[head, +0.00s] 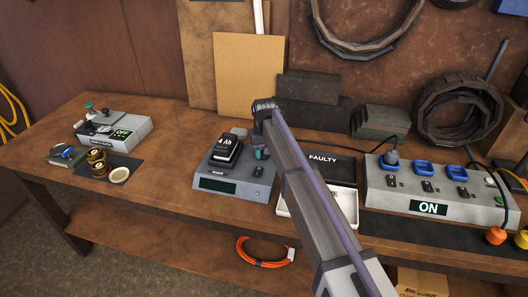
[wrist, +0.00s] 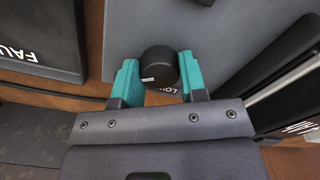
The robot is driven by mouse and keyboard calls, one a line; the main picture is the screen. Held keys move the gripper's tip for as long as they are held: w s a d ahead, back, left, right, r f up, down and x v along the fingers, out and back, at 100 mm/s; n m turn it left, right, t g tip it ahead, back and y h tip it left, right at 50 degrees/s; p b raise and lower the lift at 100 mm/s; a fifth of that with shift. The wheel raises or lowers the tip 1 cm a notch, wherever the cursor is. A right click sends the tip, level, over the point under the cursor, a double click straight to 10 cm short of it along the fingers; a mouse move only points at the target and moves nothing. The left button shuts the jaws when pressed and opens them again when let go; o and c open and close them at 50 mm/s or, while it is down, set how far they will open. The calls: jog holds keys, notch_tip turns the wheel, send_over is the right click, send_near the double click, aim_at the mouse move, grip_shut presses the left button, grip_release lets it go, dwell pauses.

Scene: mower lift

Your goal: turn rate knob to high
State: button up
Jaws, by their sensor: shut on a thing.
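The rate knob (wrist: 158,68) is a round black knob with a short white mark. In the wrist view it sits between the two teal fingers of my gripper (wrist: 158,80), which is shut on it. The white mark lies at the knob's left side. Part of a label, apparently "LOW" (wrist: 182,90), shows upside down beside the knob, partly hidden. The knob stands on the grey charger (wrist: 220,30), also in the head view (head: 228,187). There my gripper (head: 258,153) is over the charger's right side, mostly hidden by my arm, and the knob cannot be made out.
A black 4 Ah battery (head: 227,149) sits on the charger. A dark "FAULTY" box (head: 333,167) and a white tray (head: 345,213) stand to the right. A grey unit reading "ON" (head: 400,203) is farther right. Bare bench (head: 175,180) lies left of the charger.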

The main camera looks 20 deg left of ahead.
jog(key=shift+m, duration=1.1)
jog(key=o, duration=0.9)
jog(key=shift+o, duration=0.2)
notch_tip(320, 180, up, 11)
jog(key=p, duration=1)
jog(key=shift+p, duration=0.4)
jog(key=shift+f, duration=0.1)
